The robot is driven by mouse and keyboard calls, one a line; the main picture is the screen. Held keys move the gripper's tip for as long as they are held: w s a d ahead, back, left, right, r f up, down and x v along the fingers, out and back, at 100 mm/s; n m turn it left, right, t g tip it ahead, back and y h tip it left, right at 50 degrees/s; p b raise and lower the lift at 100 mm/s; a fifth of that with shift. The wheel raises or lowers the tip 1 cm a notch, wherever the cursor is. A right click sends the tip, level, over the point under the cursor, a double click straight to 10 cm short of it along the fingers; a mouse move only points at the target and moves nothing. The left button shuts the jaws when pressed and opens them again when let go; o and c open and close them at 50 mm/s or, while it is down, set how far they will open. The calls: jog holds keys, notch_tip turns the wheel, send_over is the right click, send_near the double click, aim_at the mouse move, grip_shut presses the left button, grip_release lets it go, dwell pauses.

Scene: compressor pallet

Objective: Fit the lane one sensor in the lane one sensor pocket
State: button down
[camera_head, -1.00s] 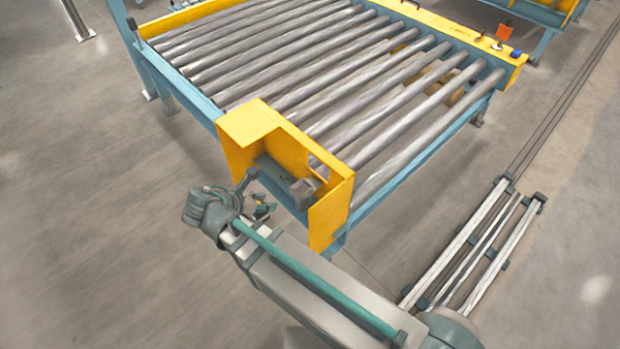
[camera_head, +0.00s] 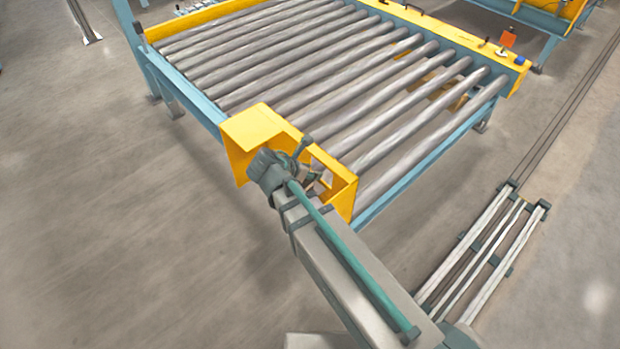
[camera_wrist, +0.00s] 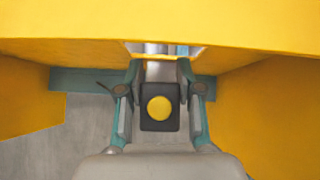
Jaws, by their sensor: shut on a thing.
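The lane one sensor, seen as a dark block with a round yellow face (camera_wrist: 160,108), is between the two fingers of my gripper (camera_wrist: 158,78) in the wrist view. The fingers are shut on it, one on each side. In the head view my gripper (camera_head: 300,165) is at the yellow guard housing (camera_head: 252,128) on the conveyor's near corner, in front of its opening. My wrist hides most of the sensor there. I cannot make out the sensor pocket; the housing's inside is largely covered by my arm.
Yellow housing walls (camera_wrist: 30,98) stand left and right of my gripper in the wrist view, with a yellow panel across the top. A teal beam (camera_wrist: 75,80) runs behind. The roller conveyor (camera_head: 300,75) lies beyond. Open floor (camera_head: 130,250) is at the left.

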notch_tip(320, 180, down, 3)
jog(key=shift+f, duration=0.2)
jog(key=c, duration=0.7)
grip_release()
jog(key=shift+r, duration=0.1)
jog(key=v, duration=1.2)
jog(key=shift+s+p, duration=0.1)
jog(key=shift+p, duration=0.25)
